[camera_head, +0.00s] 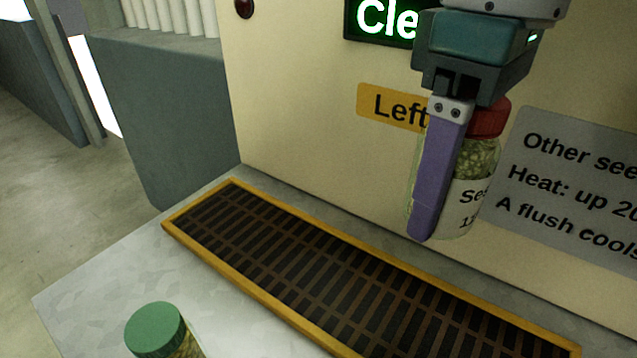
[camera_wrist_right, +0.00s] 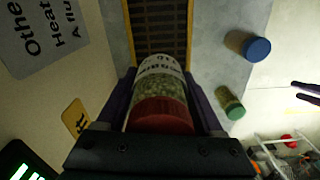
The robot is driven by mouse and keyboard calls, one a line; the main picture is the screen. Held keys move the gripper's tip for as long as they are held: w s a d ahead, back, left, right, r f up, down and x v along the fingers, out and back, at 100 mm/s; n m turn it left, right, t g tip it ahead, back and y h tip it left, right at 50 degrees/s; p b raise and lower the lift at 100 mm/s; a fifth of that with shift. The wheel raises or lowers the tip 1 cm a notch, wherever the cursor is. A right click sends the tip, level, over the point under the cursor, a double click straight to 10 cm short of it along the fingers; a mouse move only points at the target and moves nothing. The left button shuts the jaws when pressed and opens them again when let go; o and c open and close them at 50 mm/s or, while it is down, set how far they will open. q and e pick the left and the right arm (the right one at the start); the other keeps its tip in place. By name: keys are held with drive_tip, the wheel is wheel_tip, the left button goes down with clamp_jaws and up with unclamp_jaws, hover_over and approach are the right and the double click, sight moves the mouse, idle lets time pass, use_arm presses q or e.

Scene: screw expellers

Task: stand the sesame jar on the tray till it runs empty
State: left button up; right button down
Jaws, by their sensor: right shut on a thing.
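The sesame jar (camera_head: 478,170) is clear with pale seeds, a red lid and a white label that I can read only in part. My right gripper (camera_head: 432,222) is shut on it and holds it lid up, in the air in front of the cream panel. In the right wrist view the jar (camera_wrist_right: 158,90) lies between the fingers, its base toward the tray. The tray (camera_head: 200,248) is long, with a yellow rim and a dark slatted bed; no jar stands on its visible part. My left gripper (camera_wrist_right: 305,93) shows at the wrist view's right edge, fingers apart and empty.
A green-lidded jar (camera_head: 155,330) stands on the pale worktop in front of the tray. The right wrist view also shows a blue-lidded jar (camera_wrist_right: 247,46) and a wire basket (camera_wrist_right: 285,150). The panel carries a lit green sign (camera_head: 385,20), a yellow "Left" label (camera_head: 385,105) and a grey notice (camera_head: 580,180).

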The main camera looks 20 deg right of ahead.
sight(402, 319)
wheel_tip(402, 319, down, 16)
drive_tip(key=b, duration=0.4)
drive_tip(key=shift+f, duration=0.1)
unclamp_jaws()
wheel_tip(402, 319, up, 12)
drive_tip(key=p, duration=0.3)
drive_tip(key=shift+p, duration=0.3)
